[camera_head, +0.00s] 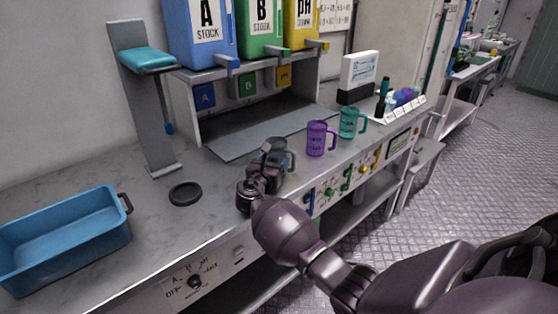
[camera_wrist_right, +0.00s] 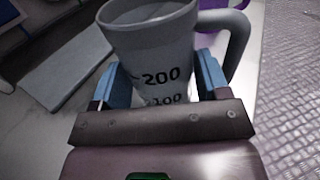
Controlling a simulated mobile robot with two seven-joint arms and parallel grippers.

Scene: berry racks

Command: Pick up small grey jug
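The small grey jug (camera_head: 283,158) stands at the front of the bench, partly hidden behind my right gripper (camera_head: 262,180). In the right wrist view the grey jug (camera_wrist_right: 155,50) is upright, with "200" and "100" marks and its handle to the right. The blue fingers of my right gripper (camera_wrist_right: 163,85) lie on either side of its lower body, very close to it. I cannot tell whether they press on it. My left gripper is not in view.
A purple jug (camera_head: 317,139) and a teal jug (camera_head: 348,122) stand to the right along the bench. A black ring (camera_head: 185,194) and a blue tray (camera_head: 126,238) are to the left. A dispenser rack (camera_head: 190,119) stands behind. The bench between ring and rack is clear.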

